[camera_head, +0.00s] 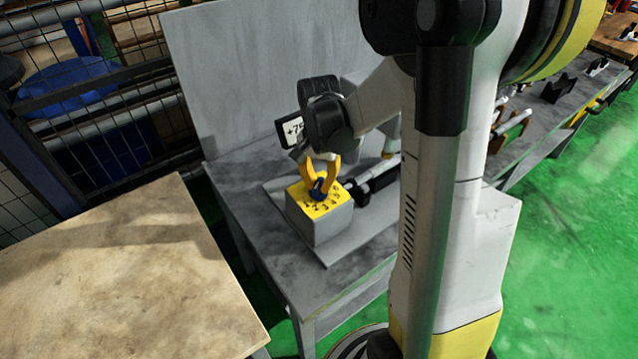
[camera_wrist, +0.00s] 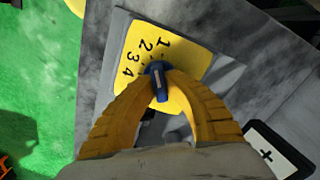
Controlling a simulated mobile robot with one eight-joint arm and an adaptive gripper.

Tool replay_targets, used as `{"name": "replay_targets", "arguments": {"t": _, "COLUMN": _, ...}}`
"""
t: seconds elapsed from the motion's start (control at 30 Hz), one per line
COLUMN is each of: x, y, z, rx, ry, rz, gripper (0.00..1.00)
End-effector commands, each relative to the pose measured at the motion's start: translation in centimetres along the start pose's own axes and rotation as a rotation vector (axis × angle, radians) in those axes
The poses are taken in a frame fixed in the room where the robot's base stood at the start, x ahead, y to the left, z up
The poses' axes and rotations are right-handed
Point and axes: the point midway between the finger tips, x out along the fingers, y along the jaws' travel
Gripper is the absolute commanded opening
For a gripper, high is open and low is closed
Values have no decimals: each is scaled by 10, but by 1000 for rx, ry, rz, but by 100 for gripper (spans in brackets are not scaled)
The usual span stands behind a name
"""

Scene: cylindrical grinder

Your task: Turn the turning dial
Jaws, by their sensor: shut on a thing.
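The turning dial (camera_wrist: 155,70) is a dark blue knob with a pale pointer line. It sits on the yellow, numbered top face (camera_wrist: 190,50) of a grey box. In the head view the dial (camera_head: 320,186) is on the box (camera_head: 322,228) on the grey bench, partly covered by my fingers. My gripper (camera_head: 321,180) comes down over it with yellow fingers, one on each side. In the wrist view my gripper (camera_wrist: 158,85) has its fingertips closed against the dial's sides. Some of the numbers are hidden behind the fingers.
A dark and silver cylindrical part (camera_head: 375,178) lies right of the box. The grey bench (camera_head: 255,215) has a tall back panel (camera_head: 240,70). A wooden table (camera_head: 120,270) is at the left.

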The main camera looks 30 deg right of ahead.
Motion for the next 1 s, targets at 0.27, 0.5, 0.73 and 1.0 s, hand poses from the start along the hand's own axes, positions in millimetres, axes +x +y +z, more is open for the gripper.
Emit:
{"name": "replay_targets", "arguments": {"t": 0.27, "x": 0, "y": 0, "z": 0, "rx": -150, "ry": 0, "rz": 0, "gripper": 0}}
{"name": "replay_targets", "arguments": {"t": 0.5, "x": 0, "y": 0, "z": 0, "rx": -210, "ry": -1, "rz": 0, "gripper": 0}}
{"name": "replay_targets", "arguments": {"t": 0.73, "x": 0, "y": 0, "z": 0, "rx": -218, "ry": -1, "rz": 0, "gripper": 0}}
{"name": "replay_targets", "arguments": {"t": 1.0, "x": 0, "y": 0, "z": 0, "rx": -217, "ry": -1, "rz": 0, "gripper": 36}}
